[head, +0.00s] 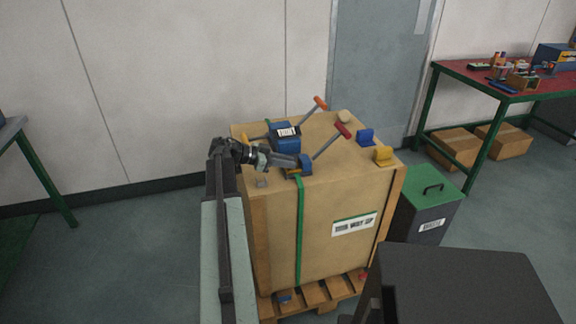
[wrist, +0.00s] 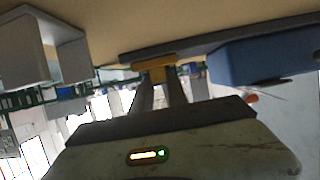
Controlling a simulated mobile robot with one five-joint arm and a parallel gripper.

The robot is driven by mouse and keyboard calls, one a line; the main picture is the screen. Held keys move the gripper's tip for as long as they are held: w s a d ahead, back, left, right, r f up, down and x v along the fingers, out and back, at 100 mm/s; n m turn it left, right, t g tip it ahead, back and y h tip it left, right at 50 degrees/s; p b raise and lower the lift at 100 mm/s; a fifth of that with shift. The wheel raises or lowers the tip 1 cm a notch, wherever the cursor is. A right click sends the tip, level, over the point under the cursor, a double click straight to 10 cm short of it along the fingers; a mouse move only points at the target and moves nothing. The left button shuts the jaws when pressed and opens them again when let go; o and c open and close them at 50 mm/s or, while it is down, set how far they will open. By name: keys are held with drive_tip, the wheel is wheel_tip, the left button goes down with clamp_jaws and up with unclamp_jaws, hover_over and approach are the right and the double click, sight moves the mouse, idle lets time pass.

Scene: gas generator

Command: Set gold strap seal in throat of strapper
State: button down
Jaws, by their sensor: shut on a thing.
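The strapper's blue body (head: 284,138) stands on top of the tall tan crate, with long handles slanting up to the right. My gripper (head: 298,162) reaches in from the left beside this lower part. In the wrist view my two fingers (wrist: 161,88) are shut on the gold strap seal (wrist: 155,62). The seal is just beside a dark flat plate and the blue block (wrist: 265,55).
Blue (head: 365,136) and yellow (head: 383,154) pieces sit at the right. A green strap (head: 299,230) runs down the crate's front. A green-lidded box (head: 432,195) stands right of the crate.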

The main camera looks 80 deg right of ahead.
drive_tip(key=shift+f, duration=0.2)
drive_tip(key=c, duration=1.3)
unclamp_jaws()
drive_tip(key=shift+r, duration=0.4)
drive_tip(key=p+v, duration=0.4)
drive_tip(key=v, duration=0.6)
drive_tip(key=shift+w+a+r, duration=0.15)
drive_tip(key=shift+w+r, duration=0.05)
drive_tip(key=shift+w, duration=0.15)
drive_tip(key=shift+w+a+r+p, duration=0.1)
drive_tip(key=shift+w+a+p, duration=0.15)
drive_tip(key=shift+w+p, duration=0.15)
drive_tip(key=shift+w, duration=0.1)
